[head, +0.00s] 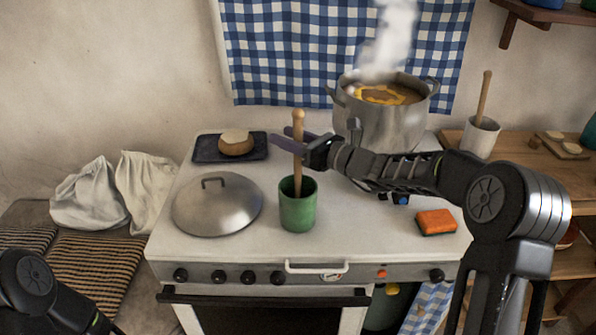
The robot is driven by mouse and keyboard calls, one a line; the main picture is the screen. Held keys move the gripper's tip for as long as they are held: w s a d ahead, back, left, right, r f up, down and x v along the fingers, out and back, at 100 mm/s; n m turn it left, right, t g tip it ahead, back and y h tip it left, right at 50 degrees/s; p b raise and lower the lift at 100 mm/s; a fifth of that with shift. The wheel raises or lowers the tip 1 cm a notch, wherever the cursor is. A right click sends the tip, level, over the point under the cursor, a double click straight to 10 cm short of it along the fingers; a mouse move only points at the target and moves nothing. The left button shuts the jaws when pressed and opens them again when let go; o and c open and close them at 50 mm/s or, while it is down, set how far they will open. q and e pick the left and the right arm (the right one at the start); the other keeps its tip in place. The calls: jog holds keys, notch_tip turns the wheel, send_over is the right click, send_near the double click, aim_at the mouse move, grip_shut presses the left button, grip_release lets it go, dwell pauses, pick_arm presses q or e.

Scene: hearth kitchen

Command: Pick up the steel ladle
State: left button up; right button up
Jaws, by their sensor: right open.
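No steel ladle shows clearly. A light wooden handle (298,175) stands nearly upright in a green cup (298,212) on the white stove top; its lower end is hidden inside the cup, so I cannot tell what tool it is. My right gripper (273,137) is open, its dark fingers pointing left at the upper part of this handle. The handle appears to pass between the fingers; I cannot tell whether they touch it. Only part of my left arm shows at the lower left, and its gripper is out of view.
A steaming pot (378,120) stands behind my right forearm. A domed steel lid (217,207) lies left of the cup. A dark tray (205,152) holds a round brown item (236,143). An orange sponge (436,222) lies right. Another cup (479,138) holds a wooden handle.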

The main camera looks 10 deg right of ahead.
jog(key=shift+c, duration=0.4)
grip_shut()
dwell(0.4)
